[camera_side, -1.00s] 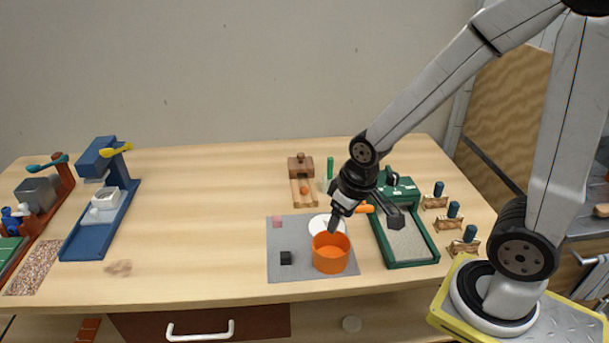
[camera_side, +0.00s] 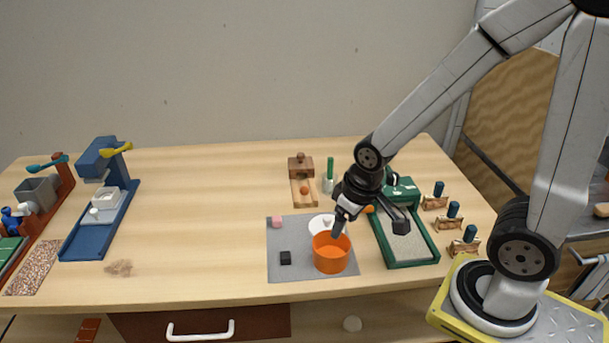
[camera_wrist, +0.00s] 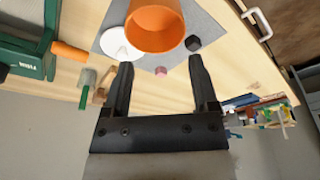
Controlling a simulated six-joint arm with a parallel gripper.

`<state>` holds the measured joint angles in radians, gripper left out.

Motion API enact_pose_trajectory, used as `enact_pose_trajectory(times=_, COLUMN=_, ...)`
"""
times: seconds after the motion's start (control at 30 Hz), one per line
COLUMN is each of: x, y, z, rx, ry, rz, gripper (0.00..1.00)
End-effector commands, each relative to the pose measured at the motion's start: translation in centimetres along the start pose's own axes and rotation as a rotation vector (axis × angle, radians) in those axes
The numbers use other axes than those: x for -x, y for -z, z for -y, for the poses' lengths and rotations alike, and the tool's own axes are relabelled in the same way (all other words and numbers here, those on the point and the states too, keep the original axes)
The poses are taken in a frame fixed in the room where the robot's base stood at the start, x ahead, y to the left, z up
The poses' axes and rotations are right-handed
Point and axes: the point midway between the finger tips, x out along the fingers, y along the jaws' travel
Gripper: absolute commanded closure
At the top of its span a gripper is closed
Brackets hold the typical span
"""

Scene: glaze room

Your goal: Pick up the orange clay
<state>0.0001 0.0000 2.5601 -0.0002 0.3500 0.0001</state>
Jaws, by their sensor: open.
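A small orange lump (camera_side: 304,190), which looks like the orange clay, sits on a wooden board (camera_side: 296,200) behind the grey mat. My gripper (camera_side: 340,226) is open and points down by the back rim of an orange cup (camera_side: 330,256). It is to the right of and nearer the camera than the lump. In the wrist view my gripper (camera_wrist: 160,66) has its fingers apart with nothing held. The orange cup (camera_wrist: 155,28) shows beyond the fingertips there. I cannot make out the lump in that view.
The grey mat (camera_side: 305,273) bears a pink cube (camera_side: 277,221), a black cube (camera_side: 285,258) and a white disc (camera_side: 316,226). Right of it stands a green-framed tray (camera_side: 415,263) with an orange cylinder (camera_side: 368,209) beside it.

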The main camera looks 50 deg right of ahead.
Motion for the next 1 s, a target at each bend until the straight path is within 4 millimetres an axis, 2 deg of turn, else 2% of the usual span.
enact_pose_trajectory(times=0.37, x=0.3, y=0.1, z=0.0, rx=0.0, ry=0.0, rz=-0.002, gripper=0.24)
enact_pose_trajectory(times=0.9, x=5.0, y=1.3, z=0.0, rx=0.0, ry=0.0, rz=-0.005, gripper=0.24)
enact_pose_trajectory(times=1.0, x=4.7, y=1.1, z=-0.4, rx=0.051, ry=-0.023, rz=0.016, gripper=0.24)
